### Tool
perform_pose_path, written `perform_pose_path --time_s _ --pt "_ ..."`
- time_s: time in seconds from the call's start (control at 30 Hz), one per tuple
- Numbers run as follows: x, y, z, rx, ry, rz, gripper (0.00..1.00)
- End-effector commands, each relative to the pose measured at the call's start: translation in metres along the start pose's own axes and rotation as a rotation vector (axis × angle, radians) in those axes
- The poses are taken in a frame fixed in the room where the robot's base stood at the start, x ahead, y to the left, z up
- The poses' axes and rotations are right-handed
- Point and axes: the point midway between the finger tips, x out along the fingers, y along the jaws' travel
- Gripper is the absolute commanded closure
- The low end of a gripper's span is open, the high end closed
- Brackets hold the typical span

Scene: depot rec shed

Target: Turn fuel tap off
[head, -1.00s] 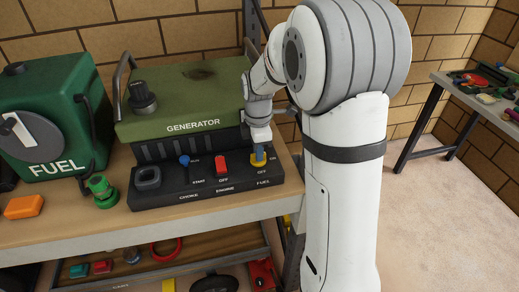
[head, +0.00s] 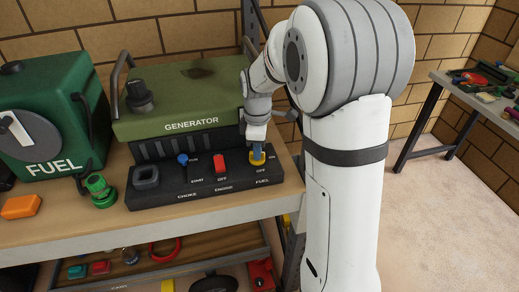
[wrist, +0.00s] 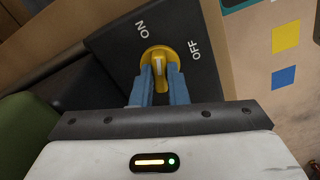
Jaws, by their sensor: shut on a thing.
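The yellow fuel tap (wrist: 158,52) sits on the dark control panel, with ON printed at its upper left and OFF at its right in the wrist view. Its handle runs down the picture and bears a white line; I cannot tell which label it marks. My gripper (wrist: 160,80) has its two blue fingers shut on the handle, one on each side. In the head view the tap (head: 257,162) is at the right end of the generator's panel (head: 210,188), with my gripper (head: 257,148) above it, fingers pointing down.
The green generator (head: 180,98) stands behind the panel. A blue choke lever (head: 183,160) and a red engine switch (head: 220,162) are left of the tap. A green fuel can (head: 40,115) and an orange block (head: 20,206) are further left. A shelf with loose parts lies below.

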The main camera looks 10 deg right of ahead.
Motion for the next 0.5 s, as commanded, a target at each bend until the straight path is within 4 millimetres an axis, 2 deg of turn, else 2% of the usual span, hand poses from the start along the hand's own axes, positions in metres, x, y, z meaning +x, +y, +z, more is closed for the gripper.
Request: perform_pose_path --time_s 0.5 --pt "0.0000 0.0005 -0.0022 0.491 0.005 0.002 1.00"
